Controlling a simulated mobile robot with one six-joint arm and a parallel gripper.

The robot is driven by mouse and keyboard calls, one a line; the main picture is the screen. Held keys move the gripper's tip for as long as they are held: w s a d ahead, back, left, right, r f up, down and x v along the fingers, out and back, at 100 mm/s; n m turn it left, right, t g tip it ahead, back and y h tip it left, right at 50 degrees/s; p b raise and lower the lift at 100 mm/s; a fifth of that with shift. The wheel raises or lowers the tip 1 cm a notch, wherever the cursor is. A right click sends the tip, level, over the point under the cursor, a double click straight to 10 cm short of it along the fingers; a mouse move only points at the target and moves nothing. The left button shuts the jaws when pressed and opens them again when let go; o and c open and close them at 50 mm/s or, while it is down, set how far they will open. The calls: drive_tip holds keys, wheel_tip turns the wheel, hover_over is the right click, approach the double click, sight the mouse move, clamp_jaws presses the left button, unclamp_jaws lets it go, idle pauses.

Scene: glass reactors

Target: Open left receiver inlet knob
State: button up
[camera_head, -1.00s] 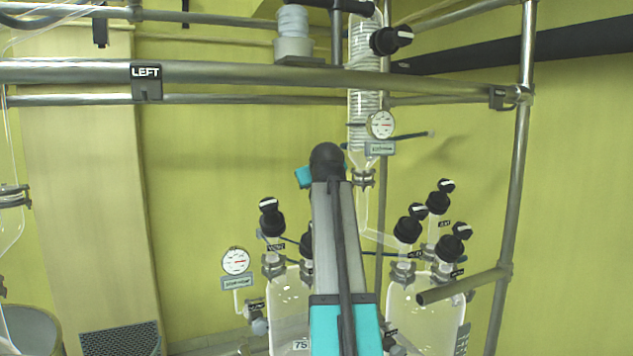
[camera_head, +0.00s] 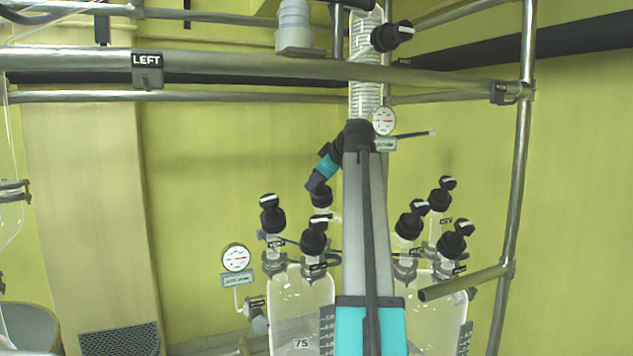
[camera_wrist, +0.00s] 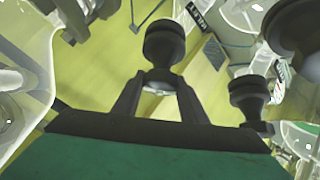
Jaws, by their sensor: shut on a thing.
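The left receiver is the clear glass vessel (camera_head: 300,305) at the lower middle of the head view, with several black knobs on top. Its rear knob (camera_head: 320,198), black with a white mark, sits directly under my gripper (camera_head: 316,185). In the wrist view, a black knob (camera_wrist: 164,42) stands at the tips of my gripper (camera_wrist: 160,80), which is shut on it. The finger contact is small and partly hidden in the head view. I cannot read a label on this knob.
The vent knob (camera_head: 272,218) and a front knob (camera_head: 313,238) stand close by. The right vessel (camera_head: 437,310) carries more knobs (camera_head: 411,222). A gauge (camera_head: 236,258) is at left. A metal rail (camera_head: 240,70) crosses above.

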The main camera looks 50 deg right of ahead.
drive_tip(key=shift+r, duration=0.1)
idle(0.4)
drive_tip(key=o, duration=1.1)
drive_tip(key=shift+c, duration=0.2)
